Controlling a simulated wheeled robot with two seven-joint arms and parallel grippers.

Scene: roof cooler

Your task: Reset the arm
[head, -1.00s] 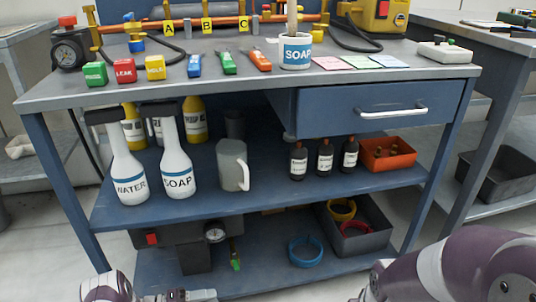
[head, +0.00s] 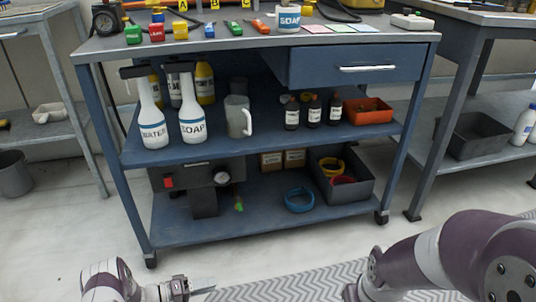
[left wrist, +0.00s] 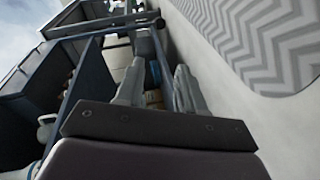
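My left gripper (head: 204,284) is low in the head view, over the floor in front of the blue workbench (head: 265,153). In the left wrist view its two fingers (left wrist: 157,72) stand apart with nothing between them, so it is open and empty. My right arm (head: 450,262) comes in at the lower right of the head view. Its gripper does not show.
The workbench holds a water bottle (head: 151,118), a soap bottle (head: 192,113), a grey jug (head: 238,117), an orange bin (head: 369,111) and a dark crate (head: 345,190). A second bench (head: 478,80) stands right. Bare floor (head: 270,258) lies in front.

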